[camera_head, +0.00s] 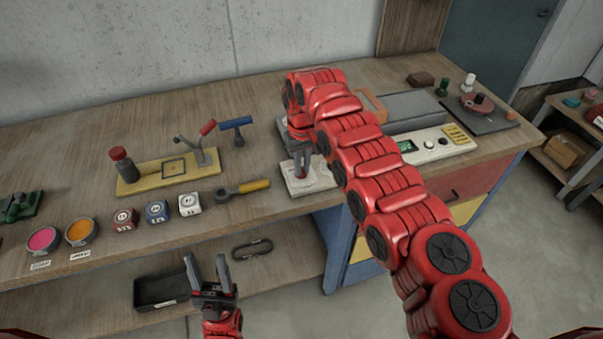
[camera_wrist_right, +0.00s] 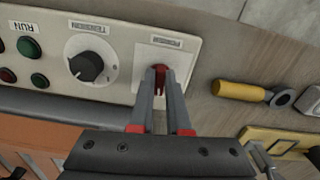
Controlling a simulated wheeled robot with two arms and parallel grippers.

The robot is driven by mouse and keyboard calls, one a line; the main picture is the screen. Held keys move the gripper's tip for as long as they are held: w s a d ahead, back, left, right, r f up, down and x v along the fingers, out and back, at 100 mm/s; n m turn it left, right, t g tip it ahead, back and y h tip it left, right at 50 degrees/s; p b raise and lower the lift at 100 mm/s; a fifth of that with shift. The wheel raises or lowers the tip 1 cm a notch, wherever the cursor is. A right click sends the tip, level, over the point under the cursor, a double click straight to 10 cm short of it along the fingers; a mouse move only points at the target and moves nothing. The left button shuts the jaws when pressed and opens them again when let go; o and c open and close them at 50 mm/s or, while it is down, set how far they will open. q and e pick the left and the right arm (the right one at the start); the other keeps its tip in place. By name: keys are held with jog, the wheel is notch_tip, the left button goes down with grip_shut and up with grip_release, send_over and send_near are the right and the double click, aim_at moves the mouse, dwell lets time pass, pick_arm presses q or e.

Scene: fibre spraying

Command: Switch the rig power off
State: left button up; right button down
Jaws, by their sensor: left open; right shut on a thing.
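The rig's white control panel (camera_head: 433,147) runs along the bench's front edge, partly hidden behind my right arm. It also shows in the right wrist view (camera_wrist_right: 118,55), upside down. There a red switch lever (camera_wrist_right: 159,74) sits on a pale plate labelled POWER. My right gripper (camera_wrist_right: 161,92) is shut on this lever, one finger on each side. In the head view my right gripper (camera_head: 302,165) reaches down to the panel's left end. Whether the switch is on or off cannot be told. My left gripper (camera_head: 208,268) is open and empty, in front of the bench.
A black TENSION knob (camera_wrist_right: 86,66) and green and red buttons (camera_wrist_right: 38,80) are beside the switch. A yellow-handled tool (camera_head: 243,188), dice-like cubes (camera_head: 157,211) and a yellow clamp board (camera_head: 168,171) lie left of the panel. A black tray (camera_head: 160,290) is on the lower shelf.

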jog(key=n+b, duration=0.1)
jog(key=n, duration=0.1)
jog(key=shift+f+n+b, duration=0.15)
jog(key=shift+n+b, duration=0.15)
jog(key=shift+b, duration=0.05)
jog(key=shift+w+d+n+b, duration=0.1)
jog(key=shift+n+b, duration=0.4)
jog(key=shift+n, duration=1)
jog(key=c, duration=0.9)
grip_release()
jog(key=shift+r, duration=0.25)
